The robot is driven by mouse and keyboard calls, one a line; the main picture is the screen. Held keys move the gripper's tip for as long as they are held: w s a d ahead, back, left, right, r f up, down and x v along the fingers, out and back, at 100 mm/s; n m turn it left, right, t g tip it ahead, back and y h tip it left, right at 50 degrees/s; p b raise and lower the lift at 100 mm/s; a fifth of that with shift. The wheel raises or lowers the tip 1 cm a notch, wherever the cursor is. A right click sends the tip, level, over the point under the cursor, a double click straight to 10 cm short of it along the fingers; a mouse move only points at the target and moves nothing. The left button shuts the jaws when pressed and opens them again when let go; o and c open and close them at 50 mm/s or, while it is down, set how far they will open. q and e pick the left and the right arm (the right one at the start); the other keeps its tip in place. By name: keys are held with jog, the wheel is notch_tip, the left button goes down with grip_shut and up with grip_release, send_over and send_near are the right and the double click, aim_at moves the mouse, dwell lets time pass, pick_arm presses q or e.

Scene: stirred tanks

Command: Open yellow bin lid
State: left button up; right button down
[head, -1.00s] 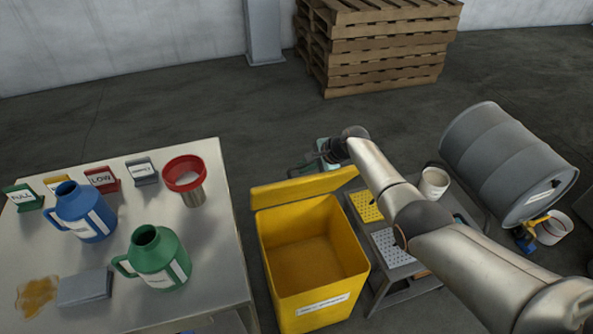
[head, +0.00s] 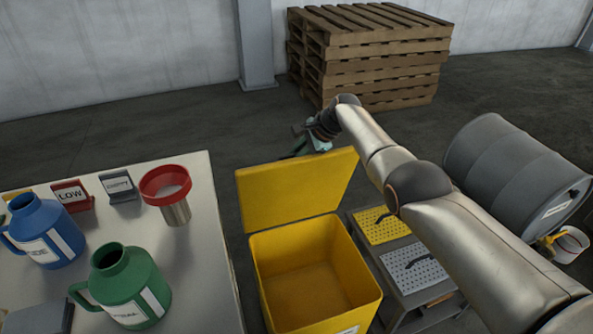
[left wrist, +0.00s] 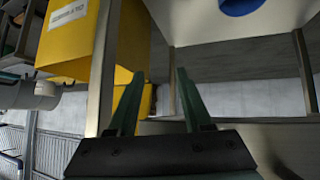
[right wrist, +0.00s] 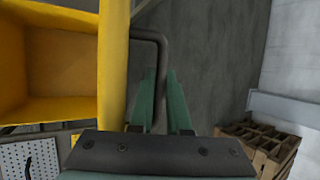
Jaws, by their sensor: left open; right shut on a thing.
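The yellow bin (head: 352,322) stands in the middle of the head view, its inside visible and empty. Its yellow lid (head: 295,190) is swung up at the far side, with its broad face showing. My right gripper (head: 312,138) is beyond the lid's upper edge. In the right wrist view its fingers (right wrist: 162,103) are closed around a dark bent handle bar (right wrist: 158,50) beside the yellow lid edge (right wrist: 113,60). My left gripper (left wrist: 160,73) is open and empty, below a tabletop; a labelled yellow bin wall (left wrist: 85,40) shows beyond it. The left gripper is out of the head view.
A metal table (head: 205,300) at the left holds a blue jug (head: 42,232), a green jug (head: 122,288), a red-rimmed funnel (head: 170,190) and small signs. A low stand (head: 405,240) is right of the bin. A grey drum (head: 515,180) lies far right. Pallets (head: 370,55) stand behind.

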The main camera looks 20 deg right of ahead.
jog(key=shift+w+f+b, duration=0.1)
jog(key=shift+f+b, duration=0.1)
jog(key=shift+b, duration=0.35)
jog(key=shift+w+r+b, duration=0.1)
jog(key=shift+r+b, duration=0.1)
jog(key=shift+b, duration=0.15)
jog(key=shift+r, duration=0.1)
jog(key=c, duration=1.2)
grip_release()
jog(key=shift+o, duration=0.2)
